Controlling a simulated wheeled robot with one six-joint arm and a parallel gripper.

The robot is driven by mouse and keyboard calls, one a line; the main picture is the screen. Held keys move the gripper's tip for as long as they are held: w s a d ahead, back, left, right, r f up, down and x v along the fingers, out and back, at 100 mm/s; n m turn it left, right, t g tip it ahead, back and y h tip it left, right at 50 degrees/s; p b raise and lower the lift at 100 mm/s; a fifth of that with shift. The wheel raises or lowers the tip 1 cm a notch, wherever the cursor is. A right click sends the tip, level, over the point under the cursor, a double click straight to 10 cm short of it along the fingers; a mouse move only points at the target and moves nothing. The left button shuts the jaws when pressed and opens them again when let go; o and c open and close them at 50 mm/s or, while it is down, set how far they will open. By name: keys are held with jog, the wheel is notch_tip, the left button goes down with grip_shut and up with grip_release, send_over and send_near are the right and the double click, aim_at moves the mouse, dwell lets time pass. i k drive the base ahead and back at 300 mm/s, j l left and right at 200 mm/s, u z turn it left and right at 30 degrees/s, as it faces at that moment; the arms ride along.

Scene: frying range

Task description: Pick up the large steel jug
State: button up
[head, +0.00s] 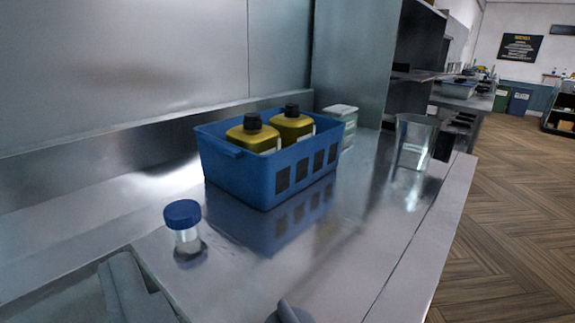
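The large steel jug (414,143) stands upright on the steel counter, toward its far right end and close to the front edge. Its shiny wall blends with the metal around it, and I cannot make out a handle. My gripper (212,300) shows only in part at the bottom of the picture, as two grey fingers set wide apart. It is open, with nothing visible between the fingers. It is well short of the jug, which lies farther off and to the right.
A blue crate (262,190) holding two yellow bottles with black caps stands mid-counter, left of the jug. A pale-lidded tub (341,112) is behind it. A clear blue-lidded jar (183,222) stands nearer. The counter's right strip is clear; open wooden floor (510,220) lies right.

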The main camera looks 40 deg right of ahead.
aim_at(416, 138)
jog(key=z, duration=1.8)
